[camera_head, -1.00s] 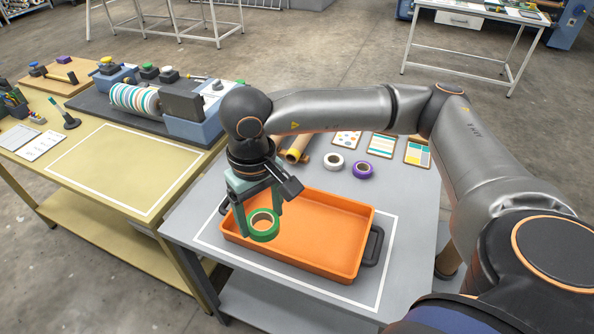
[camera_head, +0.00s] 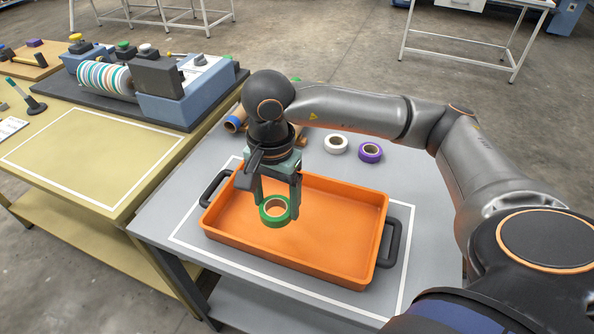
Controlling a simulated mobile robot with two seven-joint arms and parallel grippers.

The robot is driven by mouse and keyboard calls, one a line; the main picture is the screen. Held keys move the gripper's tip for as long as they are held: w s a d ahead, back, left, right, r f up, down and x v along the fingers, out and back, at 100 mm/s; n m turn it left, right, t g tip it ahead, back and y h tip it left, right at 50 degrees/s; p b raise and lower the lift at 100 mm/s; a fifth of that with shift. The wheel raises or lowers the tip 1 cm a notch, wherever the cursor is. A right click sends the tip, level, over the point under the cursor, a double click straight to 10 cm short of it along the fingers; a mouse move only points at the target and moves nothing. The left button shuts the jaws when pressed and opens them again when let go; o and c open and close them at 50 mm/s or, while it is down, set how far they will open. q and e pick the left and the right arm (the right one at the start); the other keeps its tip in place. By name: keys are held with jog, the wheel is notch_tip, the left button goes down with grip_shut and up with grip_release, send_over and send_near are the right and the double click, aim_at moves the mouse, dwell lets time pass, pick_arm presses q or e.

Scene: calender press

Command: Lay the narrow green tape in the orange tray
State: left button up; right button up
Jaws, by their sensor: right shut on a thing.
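The green tape (camera_head: 275,221) is a roll with a brown core. My right gripper (camera_head: 276,206) is shut on it, with a finger at each side of the roll. The roll shows over the left half of the orange tray (camera_head: 345,262); I cannot tell whether it touches the tray floor. The tray is empty otherwise, with dark handles at its left and right ends. It sits inside a white outline on the grey table. My left gripper does not show.
A white tape roll (camera_head: 335,144) and a purple tape roll (camera_head: 370,152) lie behind the tray. A yellow table (camera_head: 90,160) with a calender press (camera_head: 185,90) stands at the left.

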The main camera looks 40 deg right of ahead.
jog(key=s+d+r+m+p, duration=0.4)
jog(key=r+m+p, duration=0.1)
jog(key=m, duration=1.1)
jog(key=w+a+f, duration=0.1)
jog(key=w+f, duration=0.2)
jog(key=w, duration=0.1)
jog(key=w+a+f+p, duration=0.1)
jog(key=w+f, duration=0.2)
jog(key=w, duration=0.1)
jog(key=w+a+f, duration=0.1)
jog(key=w+f, duration=0.1)
jog(key=w, duration=0.2)
jog(key=shift+a+f, duration=0.2)
jog(key=shift+f, duration=0.2)
jog(key=shift+w+a+f, duration=0.15)
jog(key=shift+w+f, duration=0.35)
jog(key=shift+f, duration=0.1)
notch_tip(320, 180, down, 3)
jog(key=shift+p, duration=0.55)
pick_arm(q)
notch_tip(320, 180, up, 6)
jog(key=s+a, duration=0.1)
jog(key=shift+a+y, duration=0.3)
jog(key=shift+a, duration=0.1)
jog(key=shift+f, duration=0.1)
pick_arm(e)
jog(key=shift+f, duration=0.1)
